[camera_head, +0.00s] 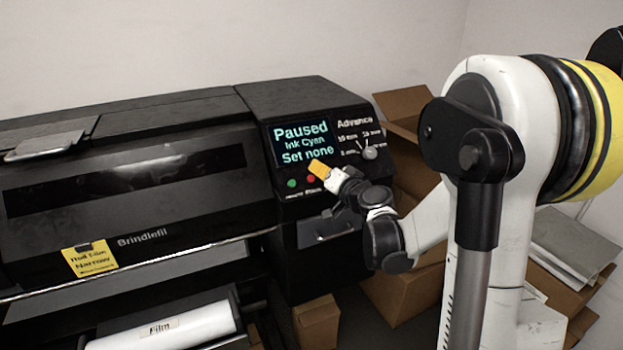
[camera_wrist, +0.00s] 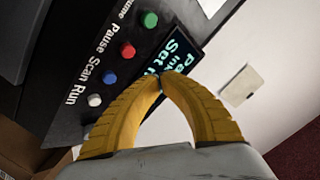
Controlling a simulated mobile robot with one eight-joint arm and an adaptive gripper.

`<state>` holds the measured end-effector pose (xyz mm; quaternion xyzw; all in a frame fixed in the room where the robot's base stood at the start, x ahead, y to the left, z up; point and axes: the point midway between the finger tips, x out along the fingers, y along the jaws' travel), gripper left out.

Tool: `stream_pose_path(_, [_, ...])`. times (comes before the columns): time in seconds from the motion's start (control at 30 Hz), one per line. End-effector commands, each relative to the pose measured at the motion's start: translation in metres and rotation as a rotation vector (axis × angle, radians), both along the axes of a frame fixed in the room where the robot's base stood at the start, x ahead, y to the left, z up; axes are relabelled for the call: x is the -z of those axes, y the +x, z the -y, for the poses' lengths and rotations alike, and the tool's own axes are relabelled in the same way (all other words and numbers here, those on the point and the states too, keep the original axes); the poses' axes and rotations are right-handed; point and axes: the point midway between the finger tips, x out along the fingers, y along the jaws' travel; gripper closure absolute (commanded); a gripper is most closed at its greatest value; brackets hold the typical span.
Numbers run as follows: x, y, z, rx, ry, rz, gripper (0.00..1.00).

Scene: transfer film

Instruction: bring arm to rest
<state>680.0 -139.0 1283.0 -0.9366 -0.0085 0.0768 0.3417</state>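My gripper (camera_head: 317,168) is in front of the printer's control panel, just below the lit screen (camera_head: 299,140). In the wrist view its two yellow curved fingers (camera_wrist: 160,80) meet at the tips with nothing between them. The screen reads "Paused", "Ink Cyan", "Set none". My white arm reaches in from the right and bends down toward the panel. Green (camera_wrist: 149,20), red (camera_wrist: 128,50), blue (camera_wrist: 109,77) and white (camera_wrist: 94,100) buttons line the panel beside the fingers. Whether the fingertips touch the panel cannot be told.
The black printer (camera_head: 130,180) fills the left, with a yellow "Roll Film Narrow" note (camera_head: 90,260). A white film roll (camera_head: 165,326) lies below. A knob (camera_head: 370,153) labelled "Advance" is right of the screen. Cardboard boxes (camera_head: 405,105) stand behind and beside my arm.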

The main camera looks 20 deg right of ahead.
Motion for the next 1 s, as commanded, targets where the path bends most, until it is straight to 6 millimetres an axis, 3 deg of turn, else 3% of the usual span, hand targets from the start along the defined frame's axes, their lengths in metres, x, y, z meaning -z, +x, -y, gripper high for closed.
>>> stream_pose_path(0.43, [0.000, 0.000, -0.001, -0.002, -0.001, -0.002, 1.00])
stream_pose_path(0.57, [0.004, -0.009, -0.021, -0.041, -0.028, -0.034, 1.00])
stream_pose_path(0.67, [0.013, -0.029, -0.056, -0.109, -0.082, -0.098, 1.00])
stream_pose_path(0.77, [0.030, -0.064, -0.096, -0.190, -0.157, -0.194, 1.00])
stream_pose_path(0.9, [0.064, -0.126, -0.138, -0.280, -0.273, -0.344, 1.00])
stream_pose_path(1.0, [0.094, -0.175, -0.154, -0.321, -0.361, -0.453, 1.00])
